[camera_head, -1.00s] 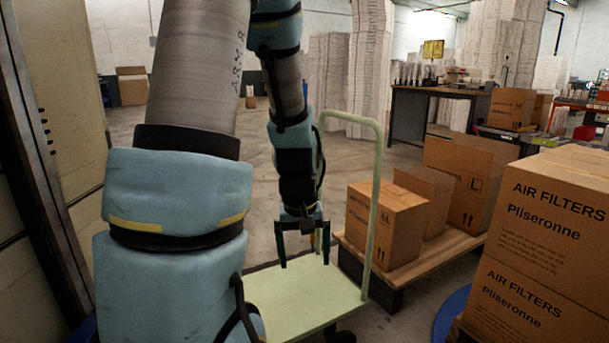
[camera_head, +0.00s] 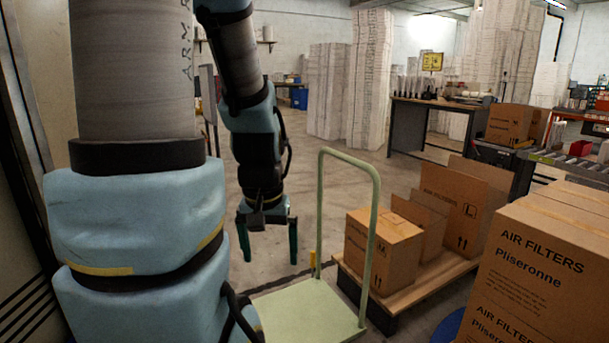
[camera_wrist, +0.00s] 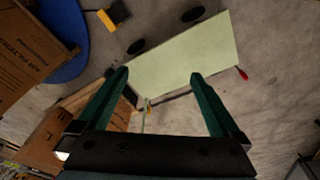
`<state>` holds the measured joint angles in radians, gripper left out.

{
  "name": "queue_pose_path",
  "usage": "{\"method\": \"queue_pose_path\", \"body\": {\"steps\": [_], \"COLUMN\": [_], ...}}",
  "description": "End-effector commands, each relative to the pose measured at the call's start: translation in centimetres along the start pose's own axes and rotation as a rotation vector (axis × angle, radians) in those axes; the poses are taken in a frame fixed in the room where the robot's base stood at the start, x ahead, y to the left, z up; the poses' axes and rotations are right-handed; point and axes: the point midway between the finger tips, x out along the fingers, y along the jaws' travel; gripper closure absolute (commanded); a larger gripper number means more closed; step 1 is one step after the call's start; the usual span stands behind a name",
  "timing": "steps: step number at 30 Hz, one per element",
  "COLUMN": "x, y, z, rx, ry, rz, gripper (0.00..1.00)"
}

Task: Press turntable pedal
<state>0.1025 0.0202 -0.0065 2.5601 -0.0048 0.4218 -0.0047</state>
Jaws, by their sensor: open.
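A yellow-and-black block that looks like the pedal (camera_wrist: 114,15) lies on the floor at the top of the wrist view. It is beside a blue round disc, the turntable (camera_wrist: 72,65). In the head view only a sliver of the turntable (camera_head: 446,328) shows at the bottom, left of the air filter boxes, and the pedal cannot be made out. My gripper (camera_head: 269,259) hangs pointing down, open and empty, left of the cart handle. In the wrist view my gripper (camera_wrist: 158,76) has its fingers apart, with the pedal well beyond them.
A pale green cart (camera_head: 308,312) with an upright handle stands close to my gripper. A low pallet (camera_head: 408,282) with cartons (camera_head: 383,248) is behind it. Stacked air filter boxes (camera_head: 530,260) fill the right. Open floor lies beyond my gripper.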

Motion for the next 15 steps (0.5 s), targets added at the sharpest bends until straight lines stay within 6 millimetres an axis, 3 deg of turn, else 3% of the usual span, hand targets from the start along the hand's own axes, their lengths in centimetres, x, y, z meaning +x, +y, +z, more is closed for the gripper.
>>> {"method": "queue_pose_path", "body": {"steps": [1, 3, 15], "x": [-2.0, -2.8, -3.1], "y": [0.0, 0.0, 0.0], "z": [-0.3, -0.4, -0.4], "rx": [0.0, 0.0, 0.0], "ry": [-0.001, -0.001, 0.0], "rz": [0.0, 0.0, 0.0], "gripper": [0.0, 0.0, 0.01]}}
